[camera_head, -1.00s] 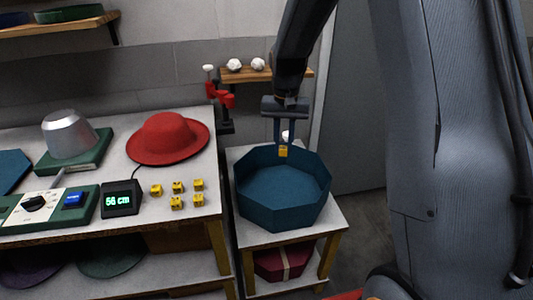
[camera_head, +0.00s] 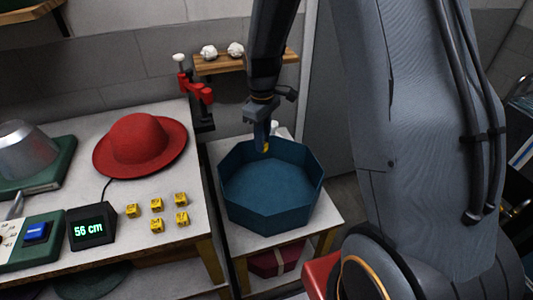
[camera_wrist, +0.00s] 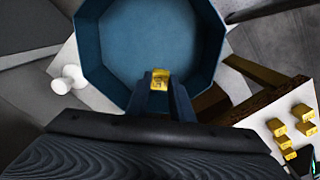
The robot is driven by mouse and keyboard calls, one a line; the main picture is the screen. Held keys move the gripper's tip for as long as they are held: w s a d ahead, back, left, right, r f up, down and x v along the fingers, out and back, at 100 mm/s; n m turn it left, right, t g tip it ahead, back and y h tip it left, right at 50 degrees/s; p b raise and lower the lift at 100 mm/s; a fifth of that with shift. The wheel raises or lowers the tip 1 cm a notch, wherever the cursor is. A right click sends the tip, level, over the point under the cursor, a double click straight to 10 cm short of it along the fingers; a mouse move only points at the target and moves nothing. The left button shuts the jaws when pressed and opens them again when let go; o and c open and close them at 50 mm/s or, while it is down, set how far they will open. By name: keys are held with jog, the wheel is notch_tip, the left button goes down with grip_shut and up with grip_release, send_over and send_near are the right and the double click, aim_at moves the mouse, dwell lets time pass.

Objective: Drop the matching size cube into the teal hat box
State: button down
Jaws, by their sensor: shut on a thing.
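The teal hat box (camera_head: 258,218) is an open octagonal box on a small white-topped stand, and it looks empty in the head view. My gripper (camera_head: 265,146) points down over the far part of the box. It is shut on a small yellow cube (camera_wrist: 160,79), which also shows at the fingertips in the head view (camera_head: 266,148). In the wrist view the box (camera_wrist: 91,48) lies beyond the cube, with its floor below. The size marked on the held cube is not legible. A display (camera_head: 91,230) reads 56 cm.
Several yellow cubes (camera_head: 157,205) lie on the worktable beside the display. A red hat (camera_head: 140,145) sits behind them. A red clamp (camera_head: 197,88) and a wooden shelf (camera_head: 245,64) stand behind the box.

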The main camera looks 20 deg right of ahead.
jog(key=shift+s+f+n+b, duration=0.6)
jog(key=shift+f+n+b, duration=1.25)
jog(key=shift+f, duration=2.05)
jog(key=shift+s+f+n+b, duration=0.6)
jog(key=shift+f+n+b, duration=1.15)
jog(key=shift+f, duration=2.1)
jog(key=shift+s+f+n+b, duration=0.6)
jog(key=shift+f+n+b, duration=0.7)
jog(key=shift+f+b, duration=1.85)
jog(key=shift+f+p, duration=0.6)
jog(key=shift+f, duration=0.6)
jog(key=c, duration=1.5)
grip_release()
jog(key=shift+o, duration=0.2)
jog(key=shift+r, duration=0.1)
